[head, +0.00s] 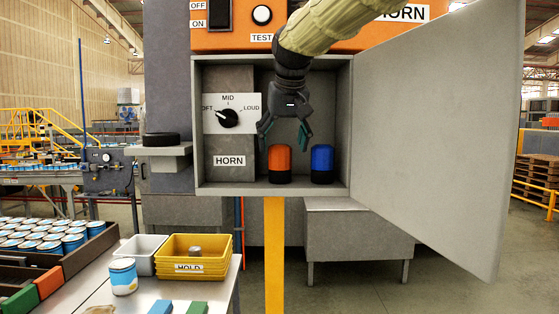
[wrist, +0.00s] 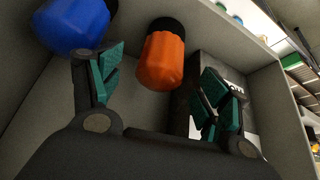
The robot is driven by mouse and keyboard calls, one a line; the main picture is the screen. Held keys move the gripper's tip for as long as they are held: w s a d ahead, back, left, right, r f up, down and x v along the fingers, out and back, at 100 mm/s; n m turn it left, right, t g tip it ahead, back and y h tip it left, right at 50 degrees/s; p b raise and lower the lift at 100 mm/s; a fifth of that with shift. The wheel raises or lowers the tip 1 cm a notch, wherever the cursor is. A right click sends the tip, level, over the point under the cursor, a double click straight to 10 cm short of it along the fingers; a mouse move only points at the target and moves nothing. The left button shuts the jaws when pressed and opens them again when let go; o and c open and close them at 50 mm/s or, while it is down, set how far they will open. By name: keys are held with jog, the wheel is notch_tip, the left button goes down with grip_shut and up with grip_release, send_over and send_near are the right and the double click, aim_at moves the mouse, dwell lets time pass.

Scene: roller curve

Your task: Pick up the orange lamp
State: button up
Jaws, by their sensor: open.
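The orange lamp (head: 279,160) stands upright on a dark base on the floor of the open grey cabinet (head: 271,190). It also shows in the wrist view (wrist: 161,60), between and beyond my fingertips. The blue lamp (head: 322,160) stands just to its right in the head view, and at the upper left in the wrist view (wrist: 72,24). My gripper (head: 285,139) is open and empty, pointing down inside the cabinet. Its fingers with green pads are above and to either side of the orange lamp, seemingly apart from it.
The cabinet door (head: 435,120) stands open at the right. A panel with a horn knob (head: 228,118) fills the cabinet's left side. The cabinet walls limit sideways room. A table with a yellow HOLD bin (head: 193,268), a grey bin (head: 143,249) and a can (head: 123,276) is at lower left.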

aim_at(280, 163)
jog(key=shift+w+a+f+p, duration=0.2)
jog(key=shift+w+f+p, duration=0.75)
jog(key=shift+f+p, duration=0.05)
jog(key=shift+x, duration=0.95)
jog(key=shift+s, duration=0.15)
jog(key=c, duration=1.2)
